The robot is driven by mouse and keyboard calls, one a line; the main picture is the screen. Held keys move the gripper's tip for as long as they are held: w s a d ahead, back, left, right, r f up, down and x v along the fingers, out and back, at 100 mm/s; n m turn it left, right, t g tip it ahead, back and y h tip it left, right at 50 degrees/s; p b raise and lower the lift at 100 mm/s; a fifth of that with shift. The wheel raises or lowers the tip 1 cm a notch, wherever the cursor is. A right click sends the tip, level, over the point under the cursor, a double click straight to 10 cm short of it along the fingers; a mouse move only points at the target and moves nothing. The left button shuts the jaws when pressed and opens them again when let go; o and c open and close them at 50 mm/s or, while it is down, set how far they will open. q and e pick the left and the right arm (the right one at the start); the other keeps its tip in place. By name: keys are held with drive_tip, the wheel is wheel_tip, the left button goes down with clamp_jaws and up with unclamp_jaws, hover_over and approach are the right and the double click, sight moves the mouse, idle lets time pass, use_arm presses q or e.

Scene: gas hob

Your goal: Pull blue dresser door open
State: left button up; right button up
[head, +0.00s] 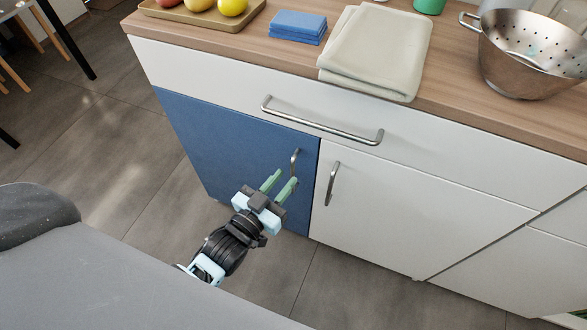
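The blue dresser door (225,140) is at the left of the cabinet front, below a white drawer, and looks closed. Its short metal handle (295,161) stands upright near the door's right edge. My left gripper (280,182) is just in front of the door, a little below and left of the handle. Its two green fingers are apart with nothing seen between them. I cannot tell whether a fingertip touches the handle. My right gripper is not in view.
A white door with its own handle (332,184) adjoins on the right. The drawer has a long handle (320,122). On the wooden top are a tray (200,18), blue cloths (297,27), a beige towel (375,48) and a colander (530,55).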

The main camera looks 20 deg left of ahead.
use_arm(q)
drive_tip(key=x, duration=0.4)
drive_tip(key=shift+w+b, duration=0.25)
drive_tip(key=shift+b, duration=0.05)
clamp_jaws()
